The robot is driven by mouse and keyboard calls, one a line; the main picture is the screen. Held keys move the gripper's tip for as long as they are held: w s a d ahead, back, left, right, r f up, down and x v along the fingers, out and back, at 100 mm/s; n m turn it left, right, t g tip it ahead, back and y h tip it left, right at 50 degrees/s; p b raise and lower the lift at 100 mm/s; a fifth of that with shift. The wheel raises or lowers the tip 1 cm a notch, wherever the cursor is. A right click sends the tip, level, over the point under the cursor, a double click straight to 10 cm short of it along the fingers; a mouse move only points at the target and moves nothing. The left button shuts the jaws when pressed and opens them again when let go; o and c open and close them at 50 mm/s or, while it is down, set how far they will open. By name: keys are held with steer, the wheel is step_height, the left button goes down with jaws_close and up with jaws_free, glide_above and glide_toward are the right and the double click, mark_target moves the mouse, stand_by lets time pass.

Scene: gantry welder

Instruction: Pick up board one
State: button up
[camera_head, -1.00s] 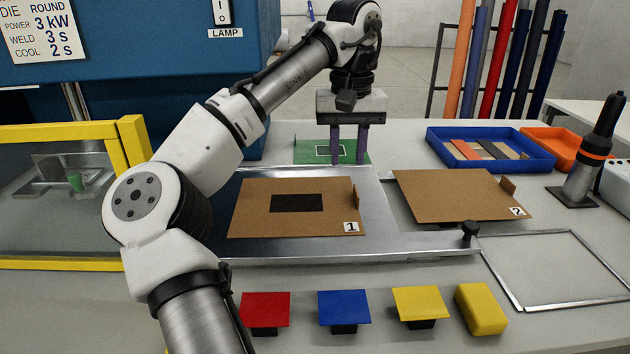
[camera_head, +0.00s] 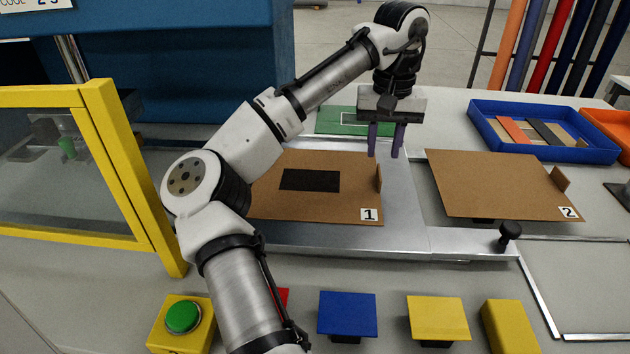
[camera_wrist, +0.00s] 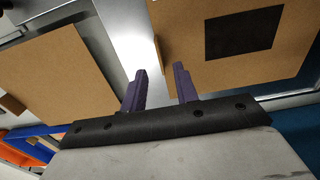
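Board one is a brown board (camera_head: 350,207) with a dark rectangle in its middle, a "1" label at its front right corner and a small upright tab (camera_head: 379,177) on its right edge. It lies on a metal plate, its left part hidden behind my arm. It also shows in the wrist view (camera_wrist: 185,35), with the tab near the fingers. My gripper (camera_head: 385,155) points down above the plate, near the tab and the board's back right corner. Its two purple fingers are apart with nothing between them, also in the wrist view (camera_wrist: 160,80).
A second brown board (camera_head: 490,185) labelled "2" lies to the right. A blue tray (camera_head: 480,118) with flat strips is at the back right. A yellow-framed guard (camera_head: 120,160) stands at the left. Coloured pads and a black knob (camera_head: 509,232) line the front. A green sheet (camera_head: 335,122) lies behind.

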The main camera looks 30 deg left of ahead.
steer(key=shift+w+f+p, duration=0.1)
steer(key=shift+f+p, duration=0.3)
steer(key=shift+f, duration=2.3)
jaws_close()
